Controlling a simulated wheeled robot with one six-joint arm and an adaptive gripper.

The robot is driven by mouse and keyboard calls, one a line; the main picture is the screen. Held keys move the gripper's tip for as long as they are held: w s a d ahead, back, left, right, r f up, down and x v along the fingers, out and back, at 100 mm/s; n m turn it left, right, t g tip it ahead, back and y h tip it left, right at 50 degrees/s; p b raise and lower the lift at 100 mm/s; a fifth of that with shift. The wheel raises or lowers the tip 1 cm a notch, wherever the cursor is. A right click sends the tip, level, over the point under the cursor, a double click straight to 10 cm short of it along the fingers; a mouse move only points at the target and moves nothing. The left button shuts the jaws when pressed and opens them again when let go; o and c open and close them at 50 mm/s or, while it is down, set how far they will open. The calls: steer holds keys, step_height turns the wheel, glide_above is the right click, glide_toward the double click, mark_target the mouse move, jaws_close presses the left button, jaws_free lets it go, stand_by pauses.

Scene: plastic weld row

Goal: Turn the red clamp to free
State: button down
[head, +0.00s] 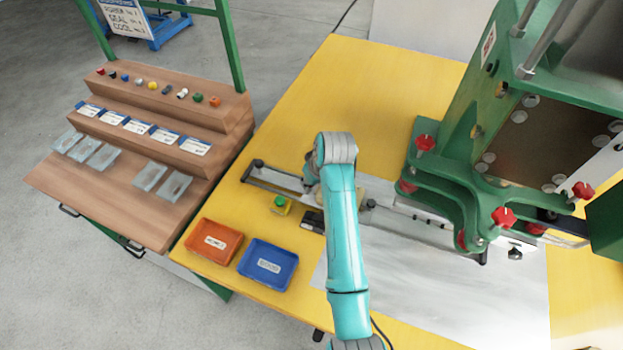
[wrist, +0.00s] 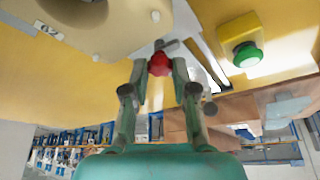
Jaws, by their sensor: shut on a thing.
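The red clamp (wrist: 159,64) shows in the wrist view as a small red knob with a grey stem beyond it. My gripper (wrist: 160,74) has one finger on each side of the knob and is shut on it. The fingertips hide part of its sides. In the head view my teal arm covers the gripper and this clamp, above the metal rail (head: 270,181) on the yellow table. Whether the clamp stands locked or free cannot be told.
A green button on a yellow box (head: 281,204) is close to the arm, also in the wrist view (wrist: 247,54). An orange bin (head: 214,241) and a blue bin (head: 267,265) lie at the front. The green machine (head: 455,180) with several red knobs stands right.

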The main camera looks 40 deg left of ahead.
steer(key=c, duration=0.9)
jaws_free()
steer(key=v, duration=1.2)
